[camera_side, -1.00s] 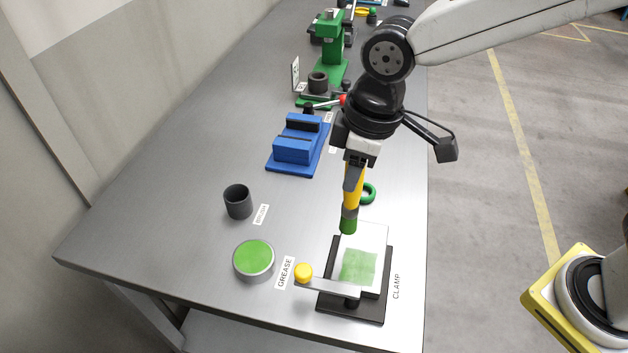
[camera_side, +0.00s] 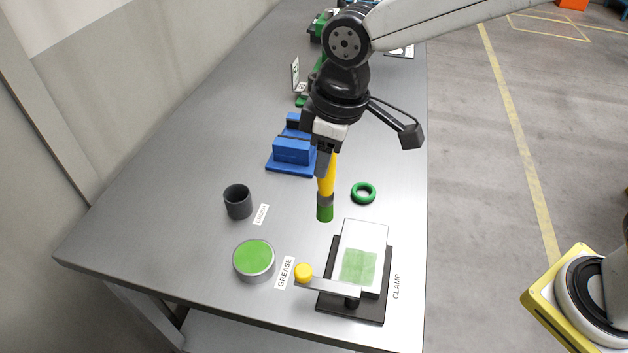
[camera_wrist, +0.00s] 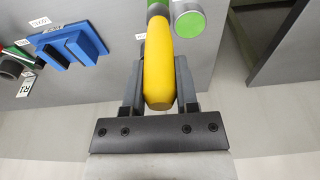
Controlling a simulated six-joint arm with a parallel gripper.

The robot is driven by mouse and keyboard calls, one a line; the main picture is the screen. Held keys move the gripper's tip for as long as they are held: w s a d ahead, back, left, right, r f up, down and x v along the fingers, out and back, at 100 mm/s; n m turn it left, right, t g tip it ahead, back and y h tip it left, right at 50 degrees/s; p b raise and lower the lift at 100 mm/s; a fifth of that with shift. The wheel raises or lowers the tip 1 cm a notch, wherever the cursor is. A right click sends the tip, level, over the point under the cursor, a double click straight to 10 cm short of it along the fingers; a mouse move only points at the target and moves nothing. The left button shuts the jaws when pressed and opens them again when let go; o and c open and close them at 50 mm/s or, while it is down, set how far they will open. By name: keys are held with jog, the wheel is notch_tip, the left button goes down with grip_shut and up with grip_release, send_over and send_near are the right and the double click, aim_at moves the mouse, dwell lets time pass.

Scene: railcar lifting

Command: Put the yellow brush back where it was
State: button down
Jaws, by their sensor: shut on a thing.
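The yellow brush (camera_side: 326,178) has a grey band and a green tip pointing down. My gripper (camera_side: 324,158) is shut on its yellow handle and holds it upright above the bench, between the dark cup and the clamp. In the wrist view the brush handle (camera_wrist: 158,65) lies between the two fingers of my gripper (camera_wrist: 160,85). An empty-looking dark grey cup (camera_side: 238,203) stands on the bench to the left, beside a small label (camera_side: 261,214) that appears to read BRUSH.
A grease tin (camera_side: 254,260) with green contents stands in front of the cup. The clamp (camera_side: 384,300) holds a pale plate (camera_side: 366,232) with a green smear. A green ring (camera_side: 363,192) and a blue block fixture (camera_side: 291,152) lie nearby.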

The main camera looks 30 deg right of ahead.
jog(key=w+a+f+m, duration=0.1)
jog(key=w+a, duration=0.3)
jog(key=w, duration=0.5)
jog(key=w+a+f+m, duration=0.2)
jog(key=w+a, duration=0.3)
jog(key=w, duration=0.4)
jog(key=shift+w+a+m, duration=0.25)
jog(key=shift+m, duration=0.25)
jog(key=shift+f, duration=0.2)
notch_tip(320, 180, down, 8)
jog(key=shift+h, duration=0.3)
jog(key=shift+f, duration=0.1)
jog(key=shift+c, duration=1.8)
grip_release()
